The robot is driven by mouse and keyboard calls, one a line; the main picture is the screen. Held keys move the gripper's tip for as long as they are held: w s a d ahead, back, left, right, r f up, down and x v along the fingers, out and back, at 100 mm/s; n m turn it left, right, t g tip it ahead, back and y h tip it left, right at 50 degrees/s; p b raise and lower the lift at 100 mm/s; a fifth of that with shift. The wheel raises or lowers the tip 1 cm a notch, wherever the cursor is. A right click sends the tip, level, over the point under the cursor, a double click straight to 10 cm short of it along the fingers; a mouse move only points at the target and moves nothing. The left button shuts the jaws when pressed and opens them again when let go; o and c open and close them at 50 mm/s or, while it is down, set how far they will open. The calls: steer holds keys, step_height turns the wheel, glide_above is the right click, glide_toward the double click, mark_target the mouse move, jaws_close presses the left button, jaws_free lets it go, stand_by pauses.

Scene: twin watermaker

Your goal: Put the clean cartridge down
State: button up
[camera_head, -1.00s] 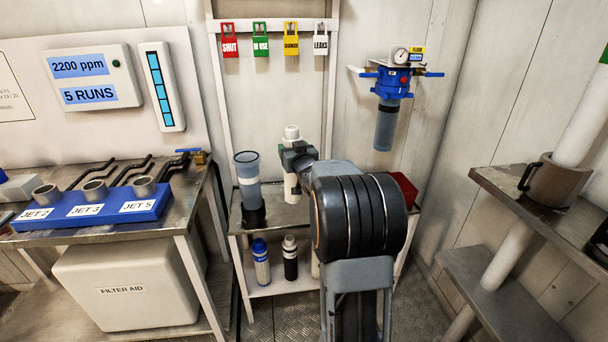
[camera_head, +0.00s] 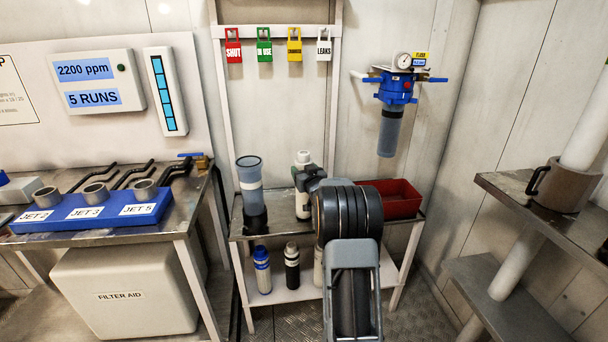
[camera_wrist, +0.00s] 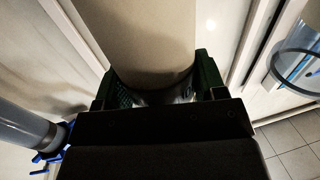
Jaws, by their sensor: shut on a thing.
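A white cartridge (camera_head: 302,183) stands upright over the top of the small metal table (camera_head: 275,228) in the head view. My gripper (camera_wrist: 152,85) is shut around it; in the wrist view the pale cartridge body (camera_wrist: 152,35) fills the space between the green-edged fingers. In the head view my arm hides part of the gripper. I cannot tell whether the cartridge's lower end touches the table top.
A clear blue-grey housing (camera_head: 250,185) stands just left of the cartridge. A red bin (camera_head: 400,198) is at the table's right. A filter head with a blue bowl (camera_head: 390,125) hangs on the wall.

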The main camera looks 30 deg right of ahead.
steer(key=shift+f, duration=0.2)
steer(key=shift+f, duration=0.15)
steer(key=o, duration=1.2)
steer(key=shift+o, duration=0.2)
